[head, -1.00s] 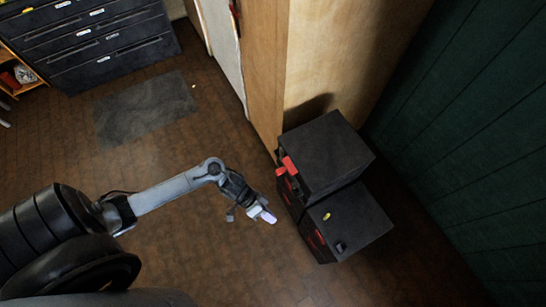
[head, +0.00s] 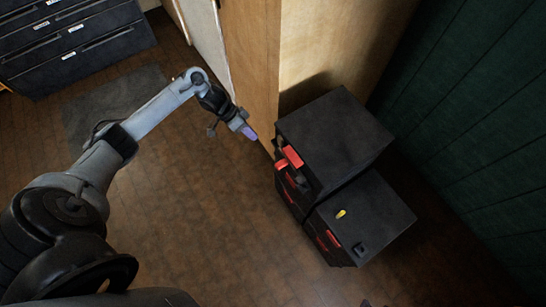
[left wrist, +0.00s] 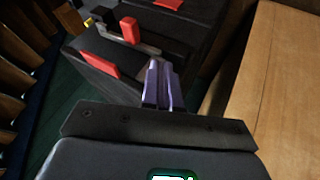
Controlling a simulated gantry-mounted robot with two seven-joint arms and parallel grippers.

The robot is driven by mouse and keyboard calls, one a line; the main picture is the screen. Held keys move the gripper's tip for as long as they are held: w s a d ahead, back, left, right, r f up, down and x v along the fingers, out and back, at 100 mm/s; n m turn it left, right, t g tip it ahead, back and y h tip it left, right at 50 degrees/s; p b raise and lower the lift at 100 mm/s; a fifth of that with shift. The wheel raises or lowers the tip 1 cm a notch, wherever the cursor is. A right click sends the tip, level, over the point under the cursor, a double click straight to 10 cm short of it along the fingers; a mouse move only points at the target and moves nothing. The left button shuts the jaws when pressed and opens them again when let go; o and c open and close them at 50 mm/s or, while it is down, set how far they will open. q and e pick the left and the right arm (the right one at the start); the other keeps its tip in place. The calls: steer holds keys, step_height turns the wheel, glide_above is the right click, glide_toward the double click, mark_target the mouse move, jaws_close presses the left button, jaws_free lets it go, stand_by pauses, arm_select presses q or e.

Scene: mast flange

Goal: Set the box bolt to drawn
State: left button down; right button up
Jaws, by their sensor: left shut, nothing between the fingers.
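The black box (head: 335,135) stands against the wooden panel in the head view. A red block-shaped knob (head: 292,157) sits at its upper left edge. In the left wrist view the red knob (left wrist: 129,30) stands up from a grey metal bar (left wrist: 149,47), apparently the bolt, on the box's dark face. My left gripper (head: 250,132) is shut and empty, up and left of the knob in the head view. Its pale purple fingers (left wrist: 163,84) point toward the box in the left wrist view, apart from the knob. The bar's far end is unclear.
A lower black box (head: 365,215) adjoins, with a small yellow part (head: 341,214) on top. A red panel (left wrist: 100,65) lies beside the bar. The wooden panel (head: 248,60) is close to my left gripper. Brown floor (head: 200,220) is open at left.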

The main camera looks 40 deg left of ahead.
arm_select(q)
steer(key=shift+w, duration=0.15)
steer(key=w+d+f+b, duration=0.1)
steer(key=d+f+b, duration=0.1)
steer(key=d+f, duration=0.6)
steer(key=shift+w+d, duration=0.2)
steer(key=shift+d, duration=0.5)
steer(key=shift+b, duration=0.3)
